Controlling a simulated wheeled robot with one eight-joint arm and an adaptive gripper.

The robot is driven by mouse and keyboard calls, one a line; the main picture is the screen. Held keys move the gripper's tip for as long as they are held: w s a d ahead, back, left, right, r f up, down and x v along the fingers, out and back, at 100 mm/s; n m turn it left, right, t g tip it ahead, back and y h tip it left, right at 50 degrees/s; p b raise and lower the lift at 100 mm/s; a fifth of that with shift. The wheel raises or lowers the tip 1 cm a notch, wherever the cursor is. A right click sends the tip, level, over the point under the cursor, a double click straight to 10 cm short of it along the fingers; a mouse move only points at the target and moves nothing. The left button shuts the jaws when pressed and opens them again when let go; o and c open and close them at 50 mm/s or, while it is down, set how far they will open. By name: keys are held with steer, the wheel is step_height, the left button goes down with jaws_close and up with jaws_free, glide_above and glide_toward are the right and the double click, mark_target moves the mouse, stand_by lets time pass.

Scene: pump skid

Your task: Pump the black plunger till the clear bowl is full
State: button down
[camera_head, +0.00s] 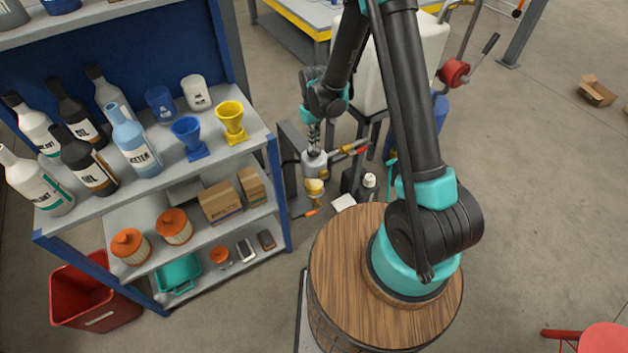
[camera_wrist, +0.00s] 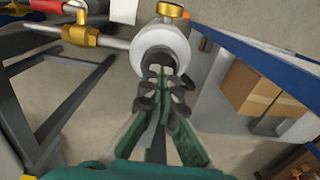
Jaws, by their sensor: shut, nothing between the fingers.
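The pump's grey head (camera_head: 314,161) shows near the middle of the head view, with pipes at its side. It is also the pale round body at the top of the wrist view (camera_wrist: 172,42). Below it hangs the small bowl (camera_head: 314,187), which looks amber; I cannot read its level. My gripper (camera_head: 314,140) points down onto the head from above. In the wrist view its closed fingertips (camera_wrist: 160,74) are over the middle of the head, with nothing seen between them. I cannot tell whether they touch.
A red-handled brass valve (camera_head: 357,148) sits on the pipe right of the head. A blue-framed shelf (camera_head: 262,137) with bottles and funnels stands close on the left. A white tank (camera_head: 368,75) is behind. Open floor (camera_head: 540,190) lies to the right.

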steer(key=shift+f, duration=0.1)
stand_by(0.3)
steer(key=shift+f, duration=1.7)
steer(key=shift+r, duration=1.8)
steer(key=shift+f, duration=0.1)
steer(key=shift+f, duration=1.7)
steer(key=shift+r, duration=1.8)
